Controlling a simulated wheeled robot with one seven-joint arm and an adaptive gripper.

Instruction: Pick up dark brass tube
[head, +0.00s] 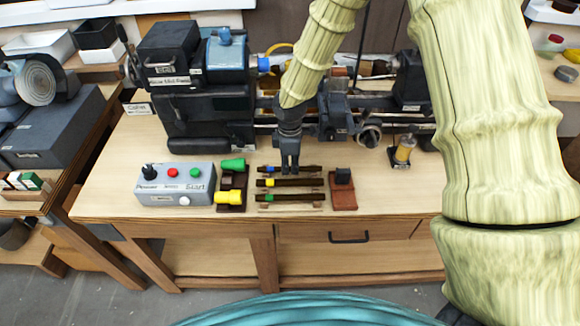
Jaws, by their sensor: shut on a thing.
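Three dark brown tubes lie crosswise in a row at the front middle of the bench, with a blue, a yellow and a green band near their left ends. My gripper (290,170) points straight down and is shut on the rearmost one, the dark brass tube with the blue band (309,169). Its fingers hide the middle of that tube. The yellow-banded tube (300,183) and the green-banded tube (300,198) lie in front of it, on small supports. I cannot tell whether the held tube is clear of its support.
A grey control box (175,184) with buttons and a dark stand with green and yellow pieces (231,187) are to the left. A reddish-brown block stand (343,190) is close on the right. A lathe (205,95) fills the bench's back. Bare bench (395,195) lies at right.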

